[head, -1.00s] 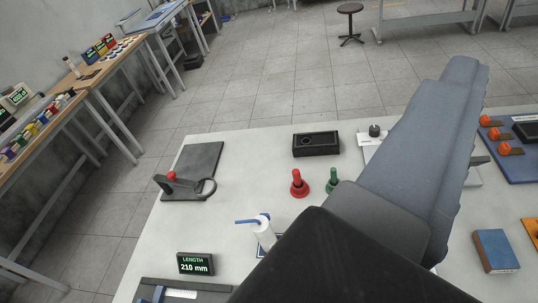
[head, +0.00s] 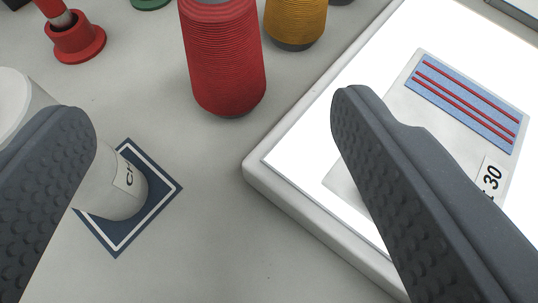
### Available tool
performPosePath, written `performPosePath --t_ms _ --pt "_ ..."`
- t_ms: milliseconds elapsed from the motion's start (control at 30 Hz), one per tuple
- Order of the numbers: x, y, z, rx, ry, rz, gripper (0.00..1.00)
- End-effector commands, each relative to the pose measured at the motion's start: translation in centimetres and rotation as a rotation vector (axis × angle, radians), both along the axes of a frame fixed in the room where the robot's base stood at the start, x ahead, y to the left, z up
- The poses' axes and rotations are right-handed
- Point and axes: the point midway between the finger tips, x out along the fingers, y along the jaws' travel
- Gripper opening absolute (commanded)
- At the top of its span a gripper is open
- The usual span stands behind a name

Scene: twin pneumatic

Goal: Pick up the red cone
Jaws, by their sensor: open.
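The red cone (head: 225,60) is a ribbed, thread-wound cone standing upright on the pale table at the upper middle of the head view. Its top is cut off by the picture edge. My gripper (head: 212,106) is open, with one dark finger at the left and one at the right. The cone shows in the gap between the fingers, farther from the camera than the fingertips, and neither finger appears to touch it. I cannot tell the exact distance.
A white bottle (head: 120,190) stands on a blue mat (head: 157,187), partly behind the left finger. A yellow cone (head: 296,20) stands right of the red one. A lit panel (head: 300,155) holds a striped sample card (head: 465,100). A red flanged piece (head: 78,38) stands upper left.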

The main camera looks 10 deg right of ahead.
Motion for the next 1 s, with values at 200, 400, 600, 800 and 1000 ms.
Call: performPosePath --t_ms 200,400,600,800,1000 --pt "1.7 0.0 -1.7 -0.020 0.002 -0.008 0.74" --pt "4.9 0.2 -3.3 -0.019 0.005 -0.006 0.74" --pt "7.0 0.5 -4.0 -0.016 0.001 -0.007 0.74" --pt "7.7 0.5 -4.3 -0.016 0.002 -0.005 0.74" --pt "9.7 0.8 -5.3 -0.017 0.005 -0.006 0.74"
